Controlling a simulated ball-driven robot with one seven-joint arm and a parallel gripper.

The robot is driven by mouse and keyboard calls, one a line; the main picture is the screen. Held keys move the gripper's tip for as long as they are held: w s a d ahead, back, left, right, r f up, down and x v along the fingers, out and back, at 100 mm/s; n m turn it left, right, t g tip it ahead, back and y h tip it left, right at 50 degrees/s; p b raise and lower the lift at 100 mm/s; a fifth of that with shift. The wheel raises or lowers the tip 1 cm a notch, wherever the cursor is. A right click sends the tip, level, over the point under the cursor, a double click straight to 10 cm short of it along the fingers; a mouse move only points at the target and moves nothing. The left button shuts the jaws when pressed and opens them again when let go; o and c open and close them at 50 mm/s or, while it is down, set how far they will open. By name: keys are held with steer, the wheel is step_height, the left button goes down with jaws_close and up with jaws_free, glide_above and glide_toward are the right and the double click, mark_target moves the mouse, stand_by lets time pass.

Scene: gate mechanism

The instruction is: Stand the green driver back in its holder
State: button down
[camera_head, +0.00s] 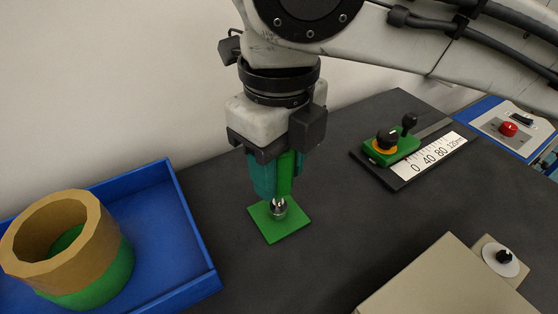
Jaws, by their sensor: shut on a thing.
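My gripper (276,190) points down near the middle of the view and is shut on the green driver (285,176). The driver is upright between teal finger parts, which hide much of it. Below it, a small silver metal piece (278,209) shows just over a flat green square plate (266,224) on the dark table. I cannot tell whether this metal belongs to the driver or to the plate, nor whether they touch. No part is clearly marked as the holder; the green plate lies directly under the driver.
A blue tray (208,262) at left holds a tan ring (98,262) on a green round base (122,283). A slider with a millimetre scale (430,155) lies at back right. A beige box (430,285) with a knob stands front right. Dark table (335,225) is clear between.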

steer(key=shift+f, duration=0.15)
stand_by(0.5)
steer(key=c, duration=0.5)
jaws_free()
steer(key=shift+p, duration=0.3)
step_height(320, 180, up, 7)
steer(key=p, duration=0.7)
